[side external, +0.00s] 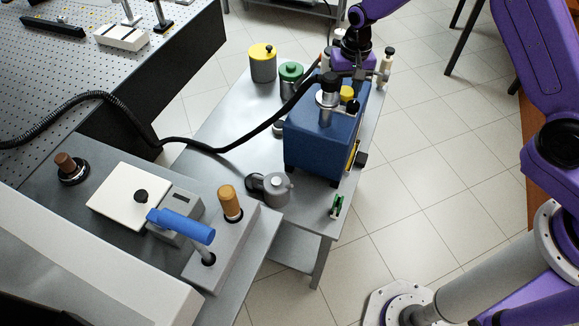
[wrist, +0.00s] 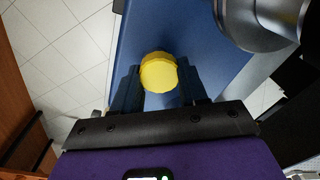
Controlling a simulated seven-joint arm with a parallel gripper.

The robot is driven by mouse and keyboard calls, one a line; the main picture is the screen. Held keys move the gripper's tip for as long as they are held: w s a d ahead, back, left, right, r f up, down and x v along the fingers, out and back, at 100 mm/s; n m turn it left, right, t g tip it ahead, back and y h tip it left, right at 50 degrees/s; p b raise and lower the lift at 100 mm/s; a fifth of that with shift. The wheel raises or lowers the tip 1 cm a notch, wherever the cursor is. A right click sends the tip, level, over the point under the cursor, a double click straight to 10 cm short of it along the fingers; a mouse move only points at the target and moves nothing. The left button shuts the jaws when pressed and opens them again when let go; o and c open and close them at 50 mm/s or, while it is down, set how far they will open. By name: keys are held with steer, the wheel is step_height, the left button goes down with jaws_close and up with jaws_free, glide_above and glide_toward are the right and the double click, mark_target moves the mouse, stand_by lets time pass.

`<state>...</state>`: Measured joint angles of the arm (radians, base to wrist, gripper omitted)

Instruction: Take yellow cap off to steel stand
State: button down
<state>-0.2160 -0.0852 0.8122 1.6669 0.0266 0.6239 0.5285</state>
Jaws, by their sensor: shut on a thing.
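The yellow cap (side external: 347,92) shows at the blue box (side external: 318,140), by the far end of its top. In the wrist view the yellow cap (wrist: 160,72) sits between the two dark fingers of my gripper (wrist: 160,86), which is shut on it. In the side view my gripper (side external: 353,66) reaches in from behind the box, its fingers mostly hidden. I cannot tell whether the cap is seated or slightly raised. The blue box stands on a grey metal stand (side external: 228,150), which I take as the steel stand.
A grey canister with a yellow lid (side external: 262,62) and one with a green lid (side external: 291,75) stand left of my gripper. A metal fitting (side external: 327,95) rises close to the cap. A black hose (side external: 225,148) crosses the stand. A grey flask (side external: 277,188) stands near the front.

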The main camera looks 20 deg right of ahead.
mark_target(343, 89)
steer(key=shift+w+a+r, duration=0.1)
steer(key=shift+r, duration=1.2)
steer(key=shift+a+r, duration=0.1)
steer(key=shift+r, duration=1.15)
